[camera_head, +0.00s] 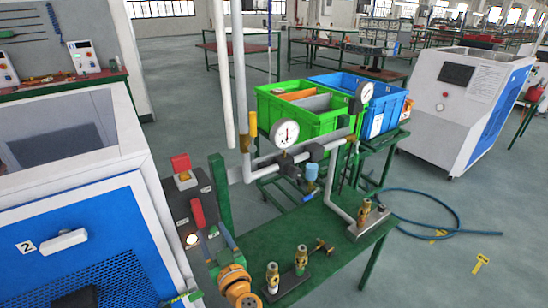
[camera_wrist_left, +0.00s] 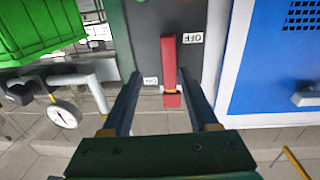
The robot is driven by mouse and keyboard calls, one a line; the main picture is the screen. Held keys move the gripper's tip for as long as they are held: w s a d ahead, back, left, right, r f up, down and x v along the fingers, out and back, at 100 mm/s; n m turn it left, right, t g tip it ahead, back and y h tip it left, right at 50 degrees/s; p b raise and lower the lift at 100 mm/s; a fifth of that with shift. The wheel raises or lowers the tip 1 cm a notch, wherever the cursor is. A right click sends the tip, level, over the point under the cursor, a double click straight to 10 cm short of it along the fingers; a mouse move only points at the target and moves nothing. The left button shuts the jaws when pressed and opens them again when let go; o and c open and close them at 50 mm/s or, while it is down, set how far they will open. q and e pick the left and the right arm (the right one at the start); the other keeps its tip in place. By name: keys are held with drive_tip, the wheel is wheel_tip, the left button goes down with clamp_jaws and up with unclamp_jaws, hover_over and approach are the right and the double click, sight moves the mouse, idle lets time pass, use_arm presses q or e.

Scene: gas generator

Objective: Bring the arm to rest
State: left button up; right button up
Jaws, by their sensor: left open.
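A dark switch box (camera_head: 186,216) with a red lever (camera_head: 197,213) stands beside the blue-and-white cabinet in the head view. The lever (camera_wrist_left: 168,62) also shows in the left wrist view, with an OFF label near its free end and an ON label near its pivot. My left gripper (camera_head: 223,253) is near the lower part of the box in the head view. In the left wrist view my left gripper (camera_wrist_left: 160,88) is open, its two fingers spread and nothing held between them. I cannot tell how far the fingertips are from the box. My right gripper is not in view.
The blue-and-white cabinet (camera_head: 70,245) stands close at the left. A green table (camera_head: 325,235) carries brass fittings, pipes and a gauge (camera_head: 285,132). Green (camera_head: 300,118) and blue bins stand behind. A blue hose (camera_head: 455,215) lies on open floor at the right.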

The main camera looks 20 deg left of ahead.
use_arm(q)
drive_tip(key=s+d+f+m+t+h, duration=0.25)
drive_tip(key=d+f+m+h, duration=0.5)
drive_tip(key=f, duration=0.45)
drive_tip(key=s+d+f+m+g+h, duration=0.1)
drive_tip(key=s+d+f+g+h, duration=0.15)
drive_tip(key=s+f, duration=0.35)
drive_tip(key=s+d+f+m+g+h, duration=0.2)
drive_tip(key=s+d+f+h, duration=0.15)
drive_tip(key=f, duration=0.45)
drive_tip(key=s+a+f+g, duration=0.1)
drive_tip(key=s+f+g, duration=0.2)
drive_tip(key=s, duration=0.6)
drive_tip(key=s+a+f+g, duration=0.2)
drive_tip(key=s+f+g, duration=0.1)
drive_tip(key=s, duration=0.6)
drive_tip(key=s+a+f+g, duration=0.1)
drive_tip(key=s+f+g, duration=0.2)
drive_tip(key=s, duration=0.5)
drive_tip(key=shift+s+a+f+m+g+y, duration=0.25)
drive_tip(key=shift+s+f+m+g+y, duration=0.15)
drive_tip(key=shift+f, duration=0.45)
